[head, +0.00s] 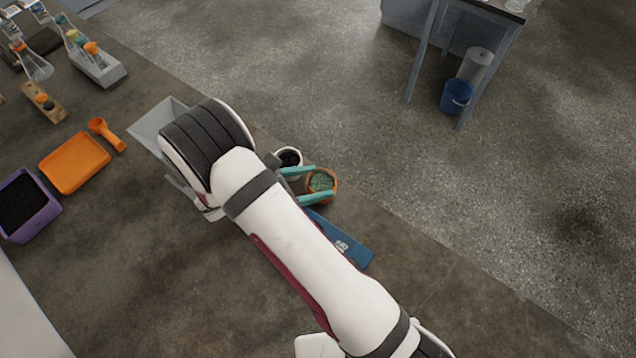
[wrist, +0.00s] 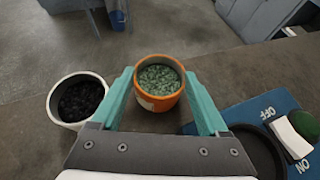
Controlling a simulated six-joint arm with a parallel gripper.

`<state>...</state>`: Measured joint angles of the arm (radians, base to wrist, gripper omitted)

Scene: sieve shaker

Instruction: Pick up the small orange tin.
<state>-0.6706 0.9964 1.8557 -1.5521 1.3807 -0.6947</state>
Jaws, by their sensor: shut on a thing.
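The small orange tin (head: 333,196) is a round open cup with green granules inside. It stands upright between the teal fingers of my gripper (head: 321,180), near the table's far edge. In the wrist view the tin (wrist: 158,103) sits between the fingertips of my gripper (wrist: 159,76), which are shut on its sides. Whether its base touches the table cannot be told.
A white tin (wrist: 58,113) with black grains stands just left of it. A blue panel (head: 345,240) marked ON and OFF lies close by to the right in the wrist view. An orange tray (head: 75,162), orange scoop (head: 106,134) and purple container (head: 27,205) lie left.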

